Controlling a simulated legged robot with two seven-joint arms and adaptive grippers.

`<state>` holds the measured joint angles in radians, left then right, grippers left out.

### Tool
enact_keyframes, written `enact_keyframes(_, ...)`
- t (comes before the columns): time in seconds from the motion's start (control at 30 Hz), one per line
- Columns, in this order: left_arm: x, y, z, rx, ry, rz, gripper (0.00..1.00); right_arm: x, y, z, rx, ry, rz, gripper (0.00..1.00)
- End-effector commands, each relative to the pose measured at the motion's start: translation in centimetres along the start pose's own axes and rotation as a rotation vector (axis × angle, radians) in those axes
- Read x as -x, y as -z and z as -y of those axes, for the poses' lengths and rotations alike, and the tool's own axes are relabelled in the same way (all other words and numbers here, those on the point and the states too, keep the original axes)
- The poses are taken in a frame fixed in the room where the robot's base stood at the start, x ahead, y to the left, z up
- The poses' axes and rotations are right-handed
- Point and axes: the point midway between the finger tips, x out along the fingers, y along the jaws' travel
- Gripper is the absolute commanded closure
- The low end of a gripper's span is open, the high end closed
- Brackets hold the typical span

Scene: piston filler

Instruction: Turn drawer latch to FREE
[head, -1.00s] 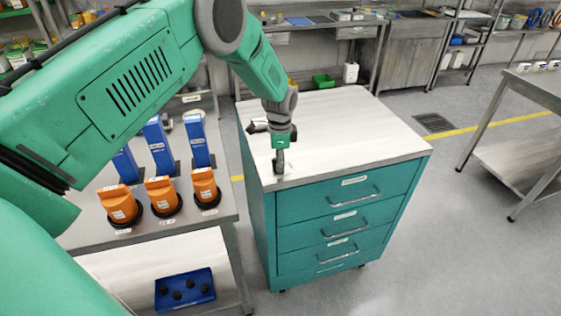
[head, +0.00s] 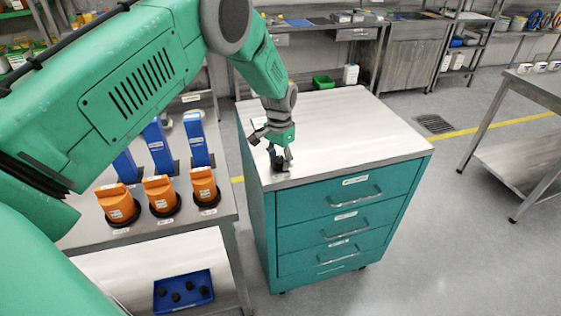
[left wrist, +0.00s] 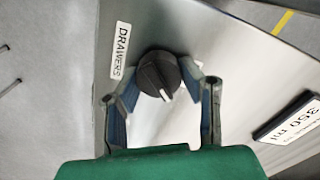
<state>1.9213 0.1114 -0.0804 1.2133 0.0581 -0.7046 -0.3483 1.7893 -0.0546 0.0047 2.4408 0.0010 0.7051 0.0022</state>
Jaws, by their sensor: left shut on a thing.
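The drawer latch is a round black knob (left wrist: 158,75) with a pale pointer on top, on the steel top of the teal drawer cabinet (head: 345,200). A "DRAWERS" label (left wrist: 122,52) lies beside it in the left wrist view. My left gripper (head: 281,165) points down at the cabinet top's front left corner; its fingers (left wrist: 160,92) sit on either side of the knob and are shut on it. In the head view the fingers mostly hide the knob. No FREE marking is readable. My right gripper is not in view.
Left of the cabinet, a bench holds orange units (head: 160,195) and blue units (head: 158,145). A blue tray (head: 184,291) with black knobs lies on its lower shelf. The rest of the cabinet top is mostly clear.

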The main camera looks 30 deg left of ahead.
Motion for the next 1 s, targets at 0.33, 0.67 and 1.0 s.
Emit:
enact_keyframes(0.33, 0.17, 0.16, 0.29, 0.328, 0.003, -0.006, 0.95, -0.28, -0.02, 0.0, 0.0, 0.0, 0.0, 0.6)
enact_keyframes(0.67, 0.2, 0.13, 0.37, 0.599, 0.002, -0.007, 0.95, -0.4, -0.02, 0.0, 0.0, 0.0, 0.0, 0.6)
enact_keyframes(1.0, 0.22, 0.12, 0.39, 0.754, 0.0, -0.008, 0.95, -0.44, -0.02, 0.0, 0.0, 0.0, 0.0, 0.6)
